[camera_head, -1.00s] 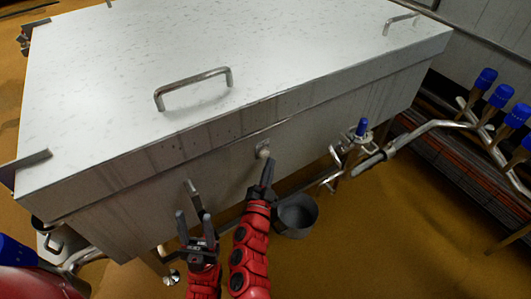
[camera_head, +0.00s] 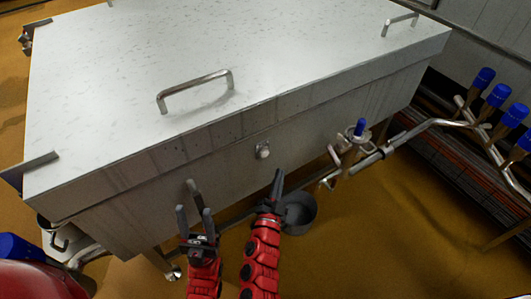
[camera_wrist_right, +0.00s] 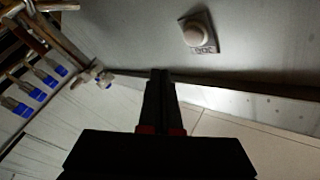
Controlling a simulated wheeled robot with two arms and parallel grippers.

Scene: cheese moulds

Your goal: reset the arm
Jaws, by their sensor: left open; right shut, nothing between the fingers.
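My left gripper (camera_head: 197,222) is open and empty, its two dark fingers pointing up before the front wall of the steel vat (camera_head: 190,180). My right gripper (camera_head: 277,185) is shut with nothing between its fingers. It is just right of my left gripper, below and apart from a round white knob (camera_head: 263,150) on the vat's front wall. In the right wrist view, the shut fingers of my right gripper (camera_wrist_right: 160,75) point toward the vat wall, and the knob (camera_wrist_right: 197,35) is above and to the right of them. Both my arms are red.
The vat has a pale lid with a bar handle (camera_head: 195,92). A dark grey pot (camera_head: 299,212) is close beside my right gripper. A pipe with a blue-topped valve (camera_head: 360,127) runs to the right, where several more blue valves (camera_head: 498,95) stand. Yellow floor lies in front.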

